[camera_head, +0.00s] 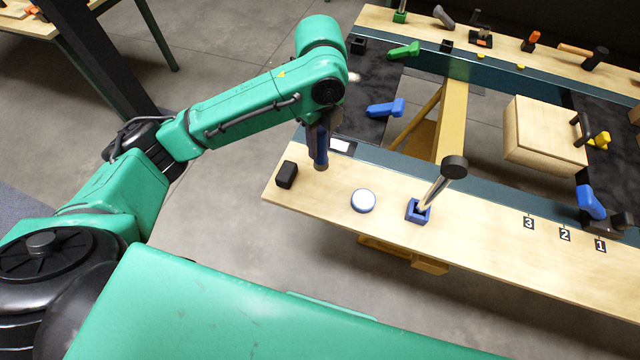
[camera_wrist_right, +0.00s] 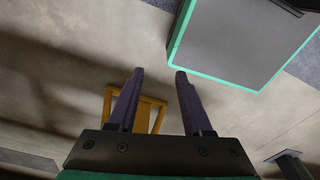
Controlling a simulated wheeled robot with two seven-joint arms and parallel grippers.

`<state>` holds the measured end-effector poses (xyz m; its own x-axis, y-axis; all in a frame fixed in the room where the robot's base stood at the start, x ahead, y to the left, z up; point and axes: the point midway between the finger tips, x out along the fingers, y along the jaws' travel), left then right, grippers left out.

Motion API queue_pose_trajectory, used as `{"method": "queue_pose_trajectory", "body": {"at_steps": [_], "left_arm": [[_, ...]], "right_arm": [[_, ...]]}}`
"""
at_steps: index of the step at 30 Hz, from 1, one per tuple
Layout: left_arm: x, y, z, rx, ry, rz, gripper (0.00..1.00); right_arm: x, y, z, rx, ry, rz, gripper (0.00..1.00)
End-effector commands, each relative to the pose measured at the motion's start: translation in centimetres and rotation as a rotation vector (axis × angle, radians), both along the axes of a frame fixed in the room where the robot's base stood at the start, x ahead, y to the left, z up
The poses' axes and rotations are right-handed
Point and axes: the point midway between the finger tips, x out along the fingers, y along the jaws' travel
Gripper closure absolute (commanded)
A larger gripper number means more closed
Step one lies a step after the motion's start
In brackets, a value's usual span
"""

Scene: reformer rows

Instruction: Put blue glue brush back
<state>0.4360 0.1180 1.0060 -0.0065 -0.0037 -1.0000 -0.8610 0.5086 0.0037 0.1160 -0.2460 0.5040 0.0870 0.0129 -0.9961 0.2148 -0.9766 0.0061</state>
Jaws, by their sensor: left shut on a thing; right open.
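My left gripper (camera_head: 318,142) points down above the near bench's left end. It is shut on a slim dark blue thing (camera_head: 321,157), which looks like the blue glue brush; the fingers and wrist hide much of it. A blue block-like holder (camera_head: 418,212) stands on the near bench to the right. A pale-shafted tool with a dark round top (camera_head: 454,167) leans out of it. My right gripper (camera_wrist_right: 158,98) is open and empty over the floor in the right wrist view.
On the near bench (camera_head: 480,225) are a black block (camera_head: 287,174), a round white-topped pot (camera_head: 363,201) and number labels. A wooden box (camera_head: 545,135) stands beyond. Blue (camera_head: 386,108) and green (camera_head: 404,50) tools lie at the middle. Bare bench lies between holder and labels.

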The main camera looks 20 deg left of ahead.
Motion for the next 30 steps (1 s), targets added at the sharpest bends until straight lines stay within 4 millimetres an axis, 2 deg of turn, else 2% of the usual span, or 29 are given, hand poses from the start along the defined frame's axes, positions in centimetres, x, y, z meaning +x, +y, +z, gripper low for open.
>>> {"method": "queue_pose_trajectory", "body": {"at_steps": [3,6,15,18,27,28,29,30], "left_arm": [[-0.1,0.1,-3.7,0.002,0.003,0.002,1.0],[-0.1,0.0,-6.6,0.002,0.002,0.002,1.0],[-0.1,0.0,-12.0,0.001,0.0,0.003,1.0],[0.0,0.0,-12.8,0.001,-0.004,0.002,1.0],[0.0,0.0,-13.1,0.0,-0.004,0.002,1.0],[0.0,0.0,-13.1,0.0,-0.004,0.002,0.56],[0.0,0.0,-13.1,0.0,-0.004,0.002,0.44],[0.0,0.0,-13.1,0.0,-0.004,0.002,0.37]], "right_arm": [[0.2,0.0,0.6,-0.001,-0.003,0.002,0.5],[0.2,-0.5,0.9,-0.008,-0.004,0.001,0.5],[0.0,-1.4,1.3,-0.019,0.001,-0.003,0.5],[0.0,-1.4,1.3,-0.019,0.001,-0.004,0.5],[-0.1,-1.4,1.2,-0.018,0.001,-0.003,0.5],[-0.1,-1.4,1.2,-0.018,0.001,-0.003,0.5],[-0.1,-1.3,1.2,-0.018,0.001,-0.003,0.5],[-0.1,-1.3,1.2,-0.018,0.001,-0.003,0.5]]}}
